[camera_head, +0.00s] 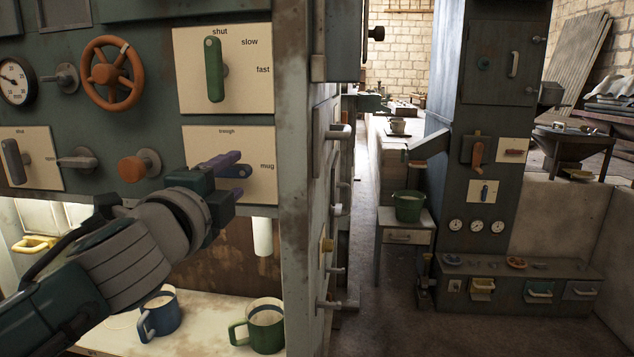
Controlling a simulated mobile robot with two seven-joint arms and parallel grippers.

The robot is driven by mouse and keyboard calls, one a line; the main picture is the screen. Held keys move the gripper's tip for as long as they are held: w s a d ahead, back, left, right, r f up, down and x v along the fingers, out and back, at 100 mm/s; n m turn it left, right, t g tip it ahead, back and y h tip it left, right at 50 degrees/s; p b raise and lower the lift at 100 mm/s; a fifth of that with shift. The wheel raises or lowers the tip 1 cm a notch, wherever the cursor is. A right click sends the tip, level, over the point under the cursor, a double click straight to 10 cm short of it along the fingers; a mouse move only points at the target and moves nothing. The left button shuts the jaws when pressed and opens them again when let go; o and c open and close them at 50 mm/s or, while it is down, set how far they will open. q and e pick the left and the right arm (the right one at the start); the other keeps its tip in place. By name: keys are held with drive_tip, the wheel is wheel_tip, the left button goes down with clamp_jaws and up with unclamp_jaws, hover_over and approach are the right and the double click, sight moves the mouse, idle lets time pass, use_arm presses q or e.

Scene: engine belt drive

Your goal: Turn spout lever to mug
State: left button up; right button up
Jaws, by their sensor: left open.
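The spout lever plate (262,150) is a cream panel on the green machine front, marked "trough" at the top and "mug" at the right. A purple lever (222,160) on it is partly hidden by my left gripper (236,182), which is open with its fingers at the lever. I cannot tell whether they touch it. The lever's exact angle is hard to read. A white spout (262,237) hangs below the panel. A blue mug (165,318) and a green mug (265,332) stand on the shelf below, the green one nearer under the spout. My right gripper is out of view.
Close around are a green lever (214,70) on a "shut/slow/fast" plate, an orange handwheel (105,74), an orange knob (134,168) and a grey lever (14,162). The machine's right edge has protruding handles. An open aisle lies to the right, before another cabinet (490,200).

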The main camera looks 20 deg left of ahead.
use_arm(q)
drive_tip(key=v, duration=0.8)
drive_tip(key=shift+w+a, duration=0.1)
idle(1.2)
